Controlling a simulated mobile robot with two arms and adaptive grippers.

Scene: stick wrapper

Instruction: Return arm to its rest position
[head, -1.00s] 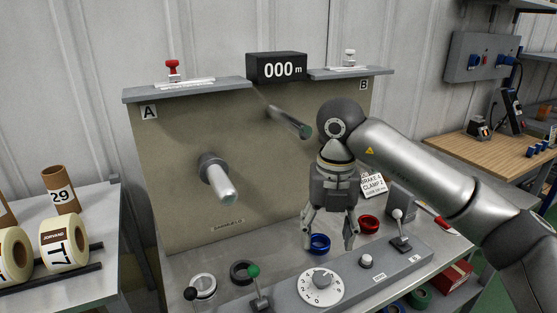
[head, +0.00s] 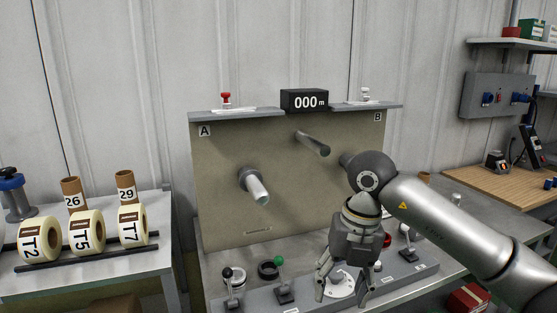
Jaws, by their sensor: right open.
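My right gripper (head: 342,284) hangs from my arm, which comes in from the right. Its fingers point down and are apart, with nothing between them. It is in front of the control console (head: 262,299) and hides part of the white dial (head: 342,283). My left gripper is not in view.
The beige panel (head: 225,205) carries two spindles, one at A (head: 254,187) and one near B (head: 313,143), both bare. Levers (head: 279,270) stand up from the console. A side table at left holds tape rolls (head: 86,232) and cardboard cores (head: 126,185). A wooden bench (head: 510,188) is at right.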

